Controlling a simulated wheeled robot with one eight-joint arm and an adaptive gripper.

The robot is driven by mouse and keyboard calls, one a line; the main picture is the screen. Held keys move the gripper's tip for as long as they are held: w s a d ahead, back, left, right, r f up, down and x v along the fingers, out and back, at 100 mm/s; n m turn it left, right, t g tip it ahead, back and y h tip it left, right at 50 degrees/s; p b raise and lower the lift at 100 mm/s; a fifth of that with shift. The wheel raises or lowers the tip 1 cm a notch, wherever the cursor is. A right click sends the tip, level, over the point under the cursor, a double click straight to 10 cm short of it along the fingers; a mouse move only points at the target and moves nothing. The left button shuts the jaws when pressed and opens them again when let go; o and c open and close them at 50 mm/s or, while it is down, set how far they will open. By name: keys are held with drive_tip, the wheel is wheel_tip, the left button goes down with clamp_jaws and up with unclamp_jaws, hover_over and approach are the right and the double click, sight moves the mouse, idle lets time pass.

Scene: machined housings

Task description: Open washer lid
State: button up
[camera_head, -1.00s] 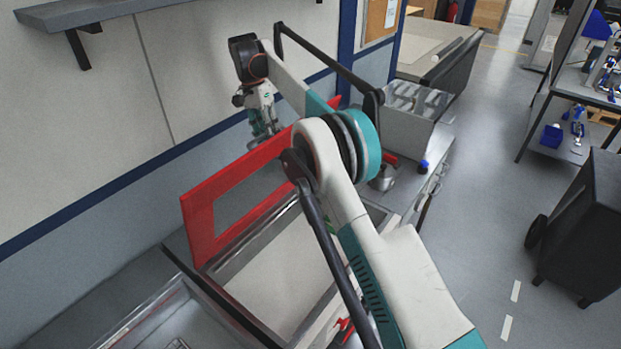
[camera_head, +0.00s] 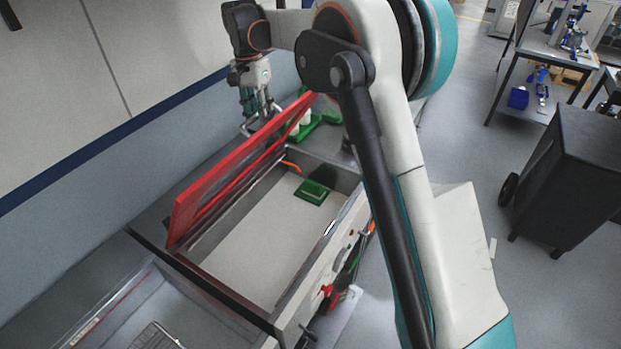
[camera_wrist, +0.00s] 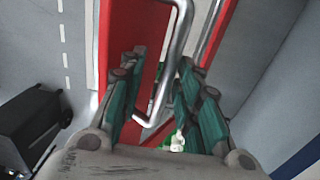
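The red, frame-shaped washer lid (camera_head: 205,189) stands raised and steeply tilted along the left, wall-facing side of the open washer basin (camera_head: 262,318). In the head view my gripper (camera_head: 260,112) hangs beside the far end of the lid, on its wall side. In the wrist view the lid's red frame (camera_wrist: 127,28) fills the upper middle. A bent metal handle (camera_wrist: 172,75) on it runs into the space between my gripper's spread green fingers (camera_wrist: 162,88). The fingers look open, with gaps to the bar; contact is not clear.
A green block (camera_head: 313,192) lies inside the basin. Green and white parts (camera_head: 305,122) sit beyond it. A second basin (camera_head: 105,310) is at the lower left. The wall is close on the left. A dark cart (camera_head: 570,180) stands at the right, with open floor between.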

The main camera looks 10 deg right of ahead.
drive_tip(key=s+d+f+b, duration=0.8)
drive_tip(key=s+d+f, duration=0.3)
drive_tip(key=f, duration=0.2)
drive_tip(key=shift+s+d+f, duration=0.15)
drive_tip(key=shift+d+f, duration=0.05)
